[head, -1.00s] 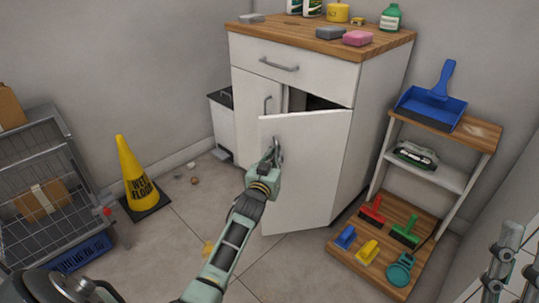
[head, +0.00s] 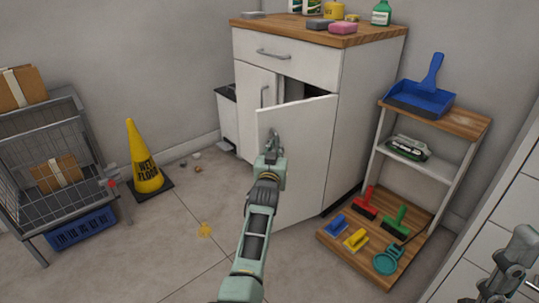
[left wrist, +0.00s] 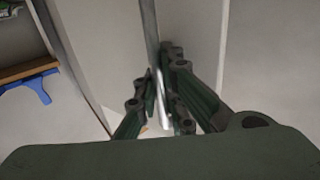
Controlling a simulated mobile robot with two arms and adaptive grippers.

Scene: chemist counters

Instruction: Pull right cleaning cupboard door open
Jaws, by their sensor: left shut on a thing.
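The white cleaning cupboard (head: 372,110) stands against the wall. Its right door (head: 300,190) is part open, swung out toward me, with a dark gap behind its top edge. The left door (head: 251,115) is shut. My left gripper (head: 271,145) is at the upper left of the right door's front, shut on the door's handle, which it mostly hides. In the left wrist view the metal handle (left wrist: 159,100) lies between the fingers. Part of my right arm shows at the lower right; its fingertips cannot be made out.
A wooden shelf rack (head: 450,120) with a blue dustpan (head: 421,98) and several brushes stands right of the cupboard. A yellow wet-floor cone (head: 143,160) and a wire cart (head: 55,140) are at left. The floor between the cone and door is mostly clear.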

